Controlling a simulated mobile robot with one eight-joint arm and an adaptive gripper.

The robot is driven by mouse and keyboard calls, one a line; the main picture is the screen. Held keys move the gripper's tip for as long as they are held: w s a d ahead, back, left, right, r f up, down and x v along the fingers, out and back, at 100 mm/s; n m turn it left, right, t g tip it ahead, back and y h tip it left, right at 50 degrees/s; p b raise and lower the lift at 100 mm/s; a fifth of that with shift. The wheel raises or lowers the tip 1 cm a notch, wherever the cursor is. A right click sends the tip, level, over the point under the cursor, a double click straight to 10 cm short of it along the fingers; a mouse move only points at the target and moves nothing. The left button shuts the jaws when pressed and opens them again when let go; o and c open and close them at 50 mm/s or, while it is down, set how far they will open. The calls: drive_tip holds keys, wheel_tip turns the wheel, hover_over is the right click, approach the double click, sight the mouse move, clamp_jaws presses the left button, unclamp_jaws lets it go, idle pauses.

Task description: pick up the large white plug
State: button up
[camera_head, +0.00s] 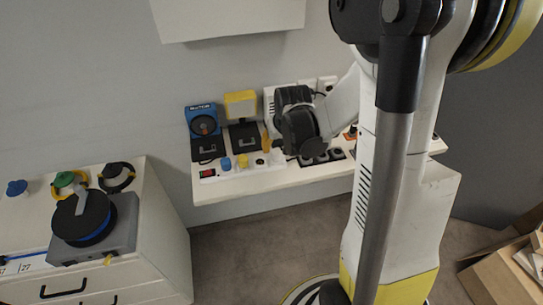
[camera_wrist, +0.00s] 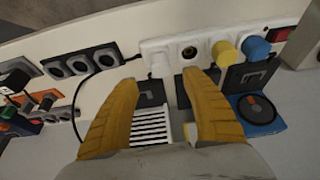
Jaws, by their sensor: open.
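The large white plug (camera_wrist: 158,64) sits in a socket of the white power strip (camera_wrist: 204,41). In the wrist view it shows just beyond and between my yellow fingertips. My gripper (camera_wrist: 161,80) is open and empty, and I cannot tell whether either finger touches the plug. In the head view my gripper (camera_head: 266,143) is over the shelf near the right part of the strip. The white plug (camera_head: 277,157) is small and partly hidden by my wrist there.
A yellow plug (camera_wrist: 224,51) and a blue plug (camera_wrist: 256,48) stand in the same strip. A red switch (camera_wrist: 281,33) is at its end. A black cable (camera_wrist: 92,78) and dark sockets (camera_wrist: 80,62) lie to the left. A blue device (camera_head: 203,120) stands at the shelf's back.

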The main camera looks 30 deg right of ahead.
sight(277, 152)
drive_tip(key=b+x, duration=0.3)
drive_tip(key=x, duration=0.3)
drive_tip(key=shift+a, duration=0.1)
drive_tip(key=shift+r, duration=0.1)
drive_tip(key=shift+c, duration=0.5)
drive_tip(key=shift+s, duration=0.1)
clamp_jaws()
